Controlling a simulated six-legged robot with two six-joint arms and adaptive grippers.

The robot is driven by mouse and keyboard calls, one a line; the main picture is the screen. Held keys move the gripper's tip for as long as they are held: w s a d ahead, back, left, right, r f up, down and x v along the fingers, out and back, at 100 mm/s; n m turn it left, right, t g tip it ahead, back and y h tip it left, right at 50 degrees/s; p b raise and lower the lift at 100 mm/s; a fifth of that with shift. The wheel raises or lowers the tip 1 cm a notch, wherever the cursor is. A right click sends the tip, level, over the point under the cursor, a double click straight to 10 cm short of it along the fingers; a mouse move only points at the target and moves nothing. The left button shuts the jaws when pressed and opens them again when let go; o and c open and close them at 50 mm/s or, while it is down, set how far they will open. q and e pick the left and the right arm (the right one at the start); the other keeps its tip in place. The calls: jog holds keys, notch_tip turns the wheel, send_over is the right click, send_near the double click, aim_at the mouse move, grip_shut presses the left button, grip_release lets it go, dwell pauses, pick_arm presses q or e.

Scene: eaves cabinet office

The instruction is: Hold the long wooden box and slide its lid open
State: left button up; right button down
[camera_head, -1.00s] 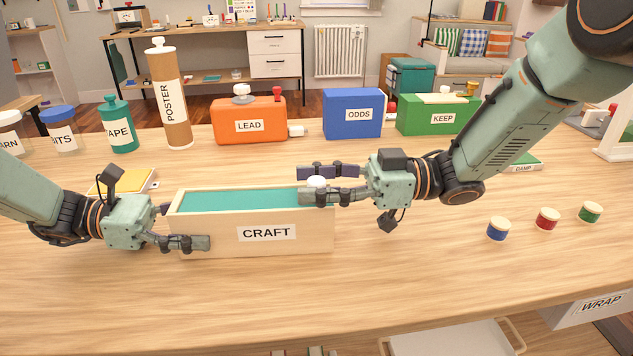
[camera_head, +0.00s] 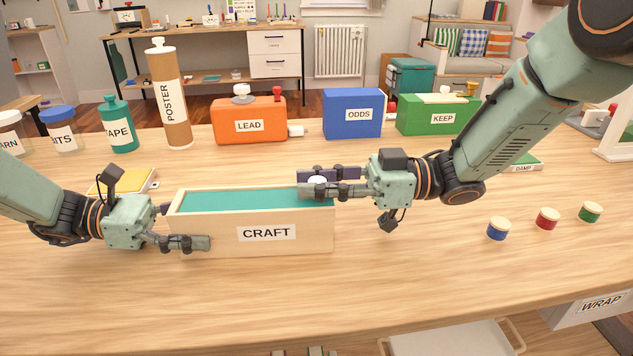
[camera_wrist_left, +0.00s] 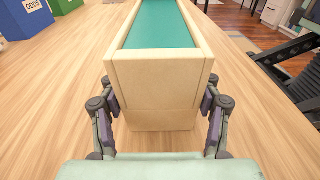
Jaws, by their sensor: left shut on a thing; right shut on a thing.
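The long wooden box (camera_head: 203,229), labelled CRAFT, sits on the table with its teal lid (camera_head: 240,201) in its top. The box end and lid also show in the left wrist view (camera_wrist_left: 155,88). My left gripper (camera_head: 185,228) is shut on the left end of the box, with one finger on each long side. My right gripper (camera_head: 320,184) is at the box's right end, shut on the white knob (camera_head: 317,180) of the lid, which is mostly hidden between its fingers. The lid looks in place along the visible top; its right end is hidden by the gripper.
A yellow item (camera_head: 135,180) lies behind my left gripper. An orange LEAD case (camera_head: 262,108), blue ODDS box (camera_head: 345,122) and green KEEP box (camera_head: 420,124) stand behind. The front table is clear.

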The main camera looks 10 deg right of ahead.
jog(key=d, duration=1.5)
jog(key=shift+s+d, duration=0.3)
jog(key=c, duration=1.1)
grip_release()
jog(key=shift+a, duration=0.1)
notch_tip(320, 180, up, 10)
